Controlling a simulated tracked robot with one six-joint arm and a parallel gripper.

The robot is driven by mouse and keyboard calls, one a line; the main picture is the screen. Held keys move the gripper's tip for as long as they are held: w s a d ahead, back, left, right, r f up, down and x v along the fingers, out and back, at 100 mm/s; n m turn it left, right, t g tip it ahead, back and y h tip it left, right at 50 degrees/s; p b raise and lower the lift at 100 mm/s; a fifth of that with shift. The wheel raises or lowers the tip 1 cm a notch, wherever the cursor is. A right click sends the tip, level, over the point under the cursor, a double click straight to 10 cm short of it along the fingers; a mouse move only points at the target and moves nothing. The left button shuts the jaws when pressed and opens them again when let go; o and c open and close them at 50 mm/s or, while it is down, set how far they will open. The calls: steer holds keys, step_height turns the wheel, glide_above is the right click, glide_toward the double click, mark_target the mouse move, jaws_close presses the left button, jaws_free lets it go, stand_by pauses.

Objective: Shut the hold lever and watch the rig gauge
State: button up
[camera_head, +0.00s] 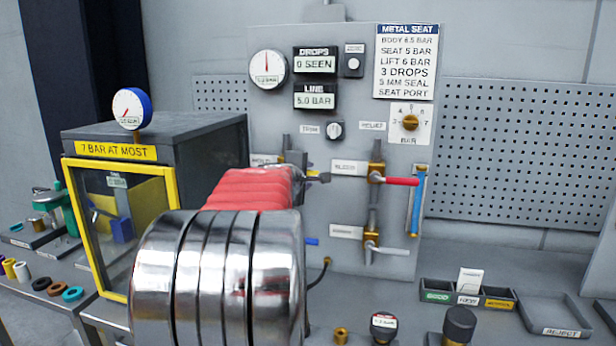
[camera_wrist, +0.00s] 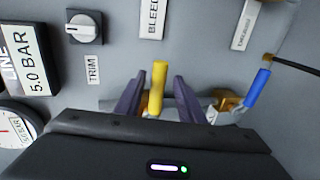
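The hold lever shows as a yellow handle (camera_wrist: 158,88) between the two purple fingers of my gripper (camera_wrist: 157,82) in the wrist view. The fingers are apart, with a gap visible on each side of the handle. In the head view my arm hides most of the hold valve beside its label (camera_head: 265,160); only a yellow tip (camera_head: 325,177) shows at my gripper (camera_head: 312,176). The rig gauge (camera_head: 268,68) is a round white dial at the panel's upper left, its needle pointing about straight up. The line display (camera_head: 315,97) reads 5.0 BAR.
The red bleed lever (camera_head: 400,181) sticks out just right of my gripper, with another lever (camera_head: 390,250) below it. A blue handle (camera_wrist: 257,87) is near the fingers in the wrist view. The drops display (camera_head: 315,61) reads 0 SEEN. A yellow-framed box (camera_head: 120,152) stands left.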

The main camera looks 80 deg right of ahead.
steer(key=v, duration=1.2)
steer(key=shift+a, duration=0.25)
stand_by(0.3)
steer(key=w+a+f+m+t+y, duration=0.1)
steer(key=w+a+f+t+y, duration=0.3)
steer(key=w+a, duration=0.8)
steer(key=w+a+f+m+t+y, duration=0.15)
steer(key=w+a+f, duration=0.45)
steer(key=w+a, duration=0.6)
steer(key=s+a+f+n+y, duration=0.1)
steer(key=a+f+y, duration=0.2)
steer(key=a, duration=0.9)
steer(key=s+a+f+n+y, duration=0.1)
steer(key=s+a+f+y, duration=0.1)
steer(key=a, duration=1)
steer(key=s+a+f+n+t+y, duration=0.1)
steer(key=a+f+y, duration=0.3)
steer(key=a, duration=0.8)
step_height(320, 180, down, 3)
steer(key=shift+s+a+r, duration=0.1)
steer(key=shift+s+a, duration=0.15)
steer(key=shift+s, duration=0.4)
steer(key=shift+n+y, duration=0.25)
